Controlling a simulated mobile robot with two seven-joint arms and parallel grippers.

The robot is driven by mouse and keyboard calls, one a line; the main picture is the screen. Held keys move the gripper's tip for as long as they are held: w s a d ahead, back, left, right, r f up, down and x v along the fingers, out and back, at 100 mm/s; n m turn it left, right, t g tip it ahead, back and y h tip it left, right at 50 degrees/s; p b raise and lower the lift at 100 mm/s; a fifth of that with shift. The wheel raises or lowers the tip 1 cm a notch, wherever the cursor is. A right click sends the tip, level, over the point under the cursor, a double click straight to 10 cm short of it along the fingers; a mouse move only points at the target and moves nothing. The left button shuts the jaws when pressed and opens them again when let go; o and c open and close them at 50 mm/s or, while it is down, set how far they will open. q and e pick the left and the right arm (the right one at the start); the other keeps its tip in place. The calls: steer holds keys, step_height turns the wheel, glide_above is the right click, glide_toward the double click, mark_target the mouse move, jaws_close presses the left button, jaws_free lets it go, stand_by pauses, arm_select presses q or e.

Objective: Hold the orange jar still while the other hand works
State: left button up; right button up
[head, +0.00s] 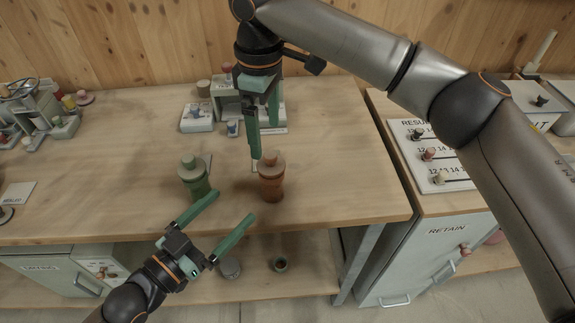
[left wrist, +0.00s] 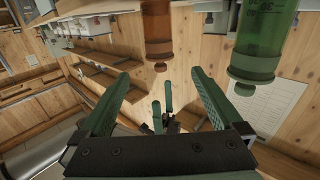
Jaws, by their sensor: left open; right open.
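The orange jar (head: 270,184) stands upright near the front edge of the bench, with a pinkish-brown top. In the left wrist view the orange jar (left wrist: 156,24) shows upside down, ahead of the spread fingers. My left gripper (head: 234,205) is open and empty, in front of the bench edge and short of the jar. My right gripper (head: 263,142) is open, its fingers pointing down just behind and above the jar; I cannot tell if one touches the lid. The left wrist view also shows my right gripper (left wrist: 162,102).
A green jar (head: 193,180) stands to the left of the orange jar, also in the left wrist view (left wrist: 262,42). A small device (head: 229,98) stands at the bench's back. A results board (head: 430,152) lies on the right cabinet. Bench to the left is mostly clear.

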mark_target(262, 175)
steer(key=shift+w+d, duration=0.35)
steer(key=shift+w, duration=0.05)
arm_select(q)
steer(key=x, duration=1.3)
steer(key=shift+w+d+r, duration=0.1)
steer(key=shift+d+r, duration=0.2)
steer(key=shift+r, duration=0.05)
steer(key=shift+c, duration=0.2)
jaws_close()
